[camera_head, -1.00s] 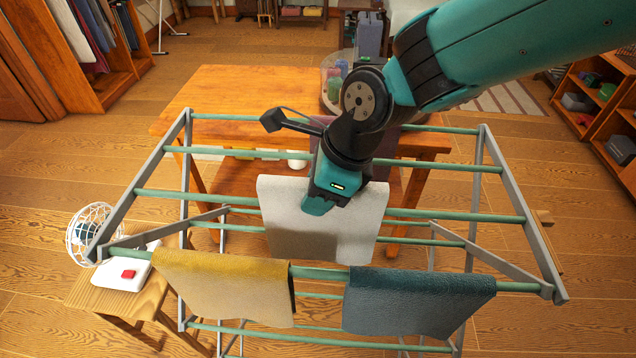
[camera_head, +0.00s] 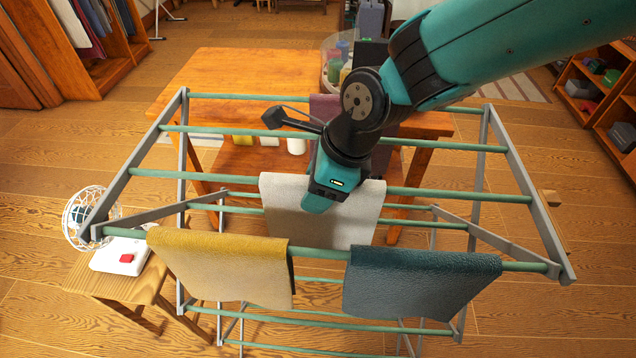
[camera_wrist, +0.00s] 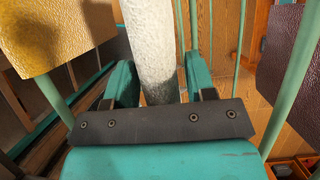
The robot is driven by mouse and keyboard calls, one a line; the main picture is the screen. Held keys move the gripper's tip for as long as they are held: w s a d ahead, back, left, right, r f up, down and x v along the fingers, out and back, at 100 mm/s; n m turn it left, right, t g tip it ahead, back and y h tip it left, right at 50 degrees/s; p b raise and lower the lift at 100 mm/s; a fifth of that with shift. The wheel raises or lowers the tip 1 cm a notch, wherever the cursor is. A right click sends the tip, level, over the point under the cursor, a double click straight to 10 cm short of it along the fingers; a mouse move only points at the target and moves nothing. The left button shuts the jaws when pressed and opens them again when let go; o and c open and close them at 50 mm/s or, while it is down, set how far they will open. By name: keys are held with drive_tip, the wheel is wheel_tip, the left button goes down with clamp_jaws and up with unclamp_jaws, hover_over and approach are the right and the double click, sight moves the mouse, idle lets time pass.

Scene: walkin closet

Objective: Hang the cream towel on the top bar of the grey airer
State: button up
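The cream towel (camera_head: 305,225) hangs folded over the middle bar (camera_head: 215,177) of the grey airer (camera_head: 507,150), its top edge close to that bar's line. My gripper (camera_head: 316,207) points down over the towel's middle and hides part of its top edge. In the wrist view the cream towel (camera_wrist: 153,45) shows end-on as a narrow strip between both teal fingers of my gripper (camera_wrist: 162,85). The fingers look close against its two sides. Full contact of towel and bar is hidden.
On the front bar hang a yellow towel (camera_head: 222,265) and a dark teal towel (camera_head: 420,285). A purple towel (camera_head: 392,150) hangs at the back. A wooden table (camera_head: 245,72) stands behind the airer. A small stool (camera_head: 105,283) with a white red-button device (camera_head: 120,256) stands front left.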

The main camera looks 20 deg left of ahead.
drive_tip(key=shift+o, duration=0.9)
drive_tip(key=b+v, duration=0.1)
drive_tip(key=v, duration=1.5)
drive_tip(key=s+d+n, duration=0.5)
drive_tip(key=d+n, duration=0.5)
drive_tip(key=n, duration=0.1)
drive_tip(key=s+d+f+n+t, duration=0.1)
drive_tip(key=s+d+n, duration=0.5)
drive_tip(key=d+n, duration=0.5)
drive_tip(key=shift+f+n, duration=0.3)
drive_tip(key=shift+a, duration=0.1)
drive_tip(key=shift+c, duration=0.3)
